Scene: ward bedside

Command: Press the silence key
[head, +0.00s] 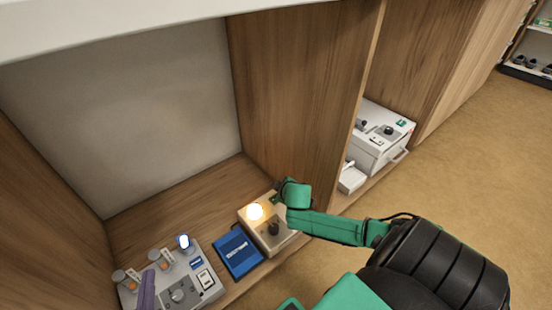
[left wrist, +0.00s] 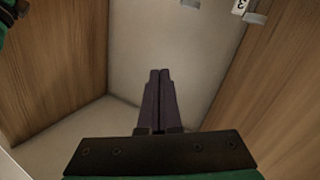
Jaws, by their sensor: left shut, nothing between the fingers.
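A pale grey control panel (head: 211,293) sits at the lower left of the wooden shelf in the head view. It bears a round dial (head: 180,294), a white rocker-like key (head: 206,280) and a small blue label. I cannot read which key is the silence key. My left gripper's purple fingers (head: 148,276) are over the left part of the panel, left of the dial. In the left wrist view the fingers (left wrist: 159,73) are together and empty, with a pale surface beyond. Whether they touch the panel cannot be told. My right gripper is not in view.
A blue box (head: 238,251) and a beige box (head: 268,240) with a glowing lamp (head: 255,211) lie rightward. Wooden partitions (head: 295,90) enclose the bay; a green arm link of mine crosses its right edge.

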